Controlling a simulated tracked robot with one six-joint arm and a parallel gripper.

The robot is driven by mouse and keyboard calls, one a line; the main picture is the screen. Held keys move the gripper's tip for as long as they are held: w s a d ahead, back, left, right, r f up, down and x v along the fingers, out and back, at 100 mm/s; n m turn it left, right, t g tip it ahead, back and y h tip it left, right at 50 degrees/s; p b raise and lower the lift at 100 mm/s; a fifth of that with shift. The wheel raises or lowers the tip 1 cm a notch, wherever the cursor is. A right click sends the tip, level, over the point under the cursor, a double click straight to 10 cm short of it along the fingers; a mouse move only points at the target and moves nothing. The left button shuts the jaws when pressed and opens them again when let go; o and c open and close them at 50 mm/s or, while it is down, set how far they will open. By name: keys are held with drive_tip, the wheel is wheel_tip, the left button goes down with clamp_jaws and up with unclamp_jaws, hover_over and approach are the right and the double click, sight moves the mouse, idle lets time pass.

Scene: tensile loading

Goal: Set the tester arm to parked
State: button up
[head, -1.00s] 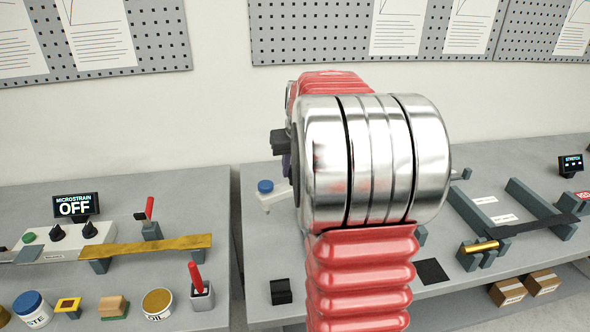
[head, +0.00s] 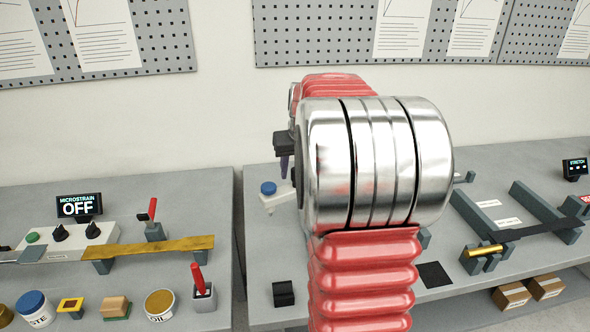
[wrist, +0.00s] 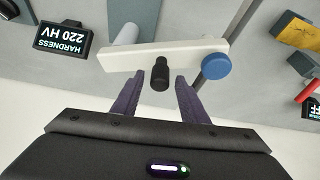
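The tester arm shows in the wrist view as a white bar (wrist: 195,52) with a blue round cap (wrist: 216,66) at its right end. A black knob (wrist: 160,75) stands out from the bar, left of the cap. My gripper (wrist: 155,88) is open, with its two purple fingers on either side of the knob and visible gaps between. In the head view, the bar (head: 279,201) and blue cap (head: 268,188) show just left of my arm, which hides the rest of the tester. One finger of my gripper (head: 284,166) shows there above the cap.
A display (wrist: 62,40) reads "HARDNESS 220 HV". The left bench holds a microstrain box (head: 70,238) with display OFF, a brass bar (head: 150,248), red levers and jars. A stretch frame (head: 478,215) stands right of my arm. A black block (head: 283,294) sits near the front edge.

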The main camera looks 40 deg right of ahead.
drive_tip(key=v, duration=1.3)
drive_tip(key=shift+r, duration=0.35)
drive_tip(key=shift+s, duration=0.1)
drive_tip(key=s+a+f+n, duration=0.2)
drive_tip(key=s+a+f, duration=0.2)
drive_tip(key=a, duration=0.7)
drive_tip(key=s+a+f+n+t+y, duration=0.1)
drive_tip(key=s+a+f, duration=0.3)
drive_tip(key=a, duration=0.7)
drive_tip(key=s+a+f+n+y, duration=0.1)
drive_tip(key=s+a+f, duration=0.3)
drive_tip(key=s+a, duration=0.4)
drive_tip(key=a+n, duration=0.1)
drive_tip(key=a, duration=0.3)
drive_tip(key=shift+n+t, duration=0.3)
